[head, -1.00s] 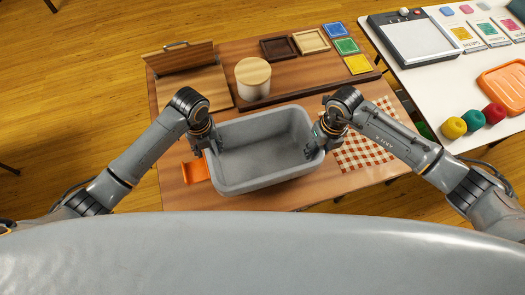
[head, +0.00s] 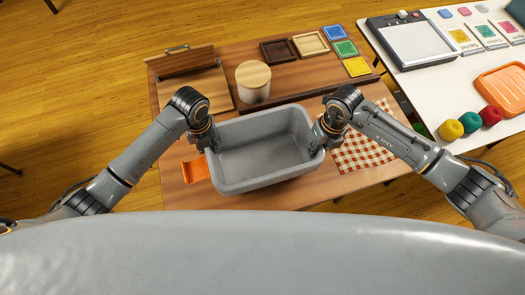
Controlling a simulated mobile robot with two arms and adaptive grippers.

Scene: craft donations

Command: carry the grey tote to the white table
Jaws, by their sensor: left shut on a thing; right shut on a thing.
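The grey tote (head: 262,184) is an open, empty-looking rectangular bin over the front of the wooden table (head: 300,197). My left gripper (head: 214,146) is shut on its left rim. My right gripper (head: 314,142) is shut on its right rim. The fingertips are partly hidden by the wrists and the tote's walls. I cannot tell whether the tote rests on the table or is held just above it. The white table (head: 400,88) stands at the upper right, apart from the wooden one.
A lidded canister (head: 253,85), a wooden box (head: 190,75) and small trays (head: 311,42) stand behind the tote. A checkered cloth (head: 360,155) lies right of it, an orange item (head: 194,170) left. The white table holds a paper trimmer (head: 412,42), yarn balls (head: 470,122) and an orange tray (head: 503,88).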

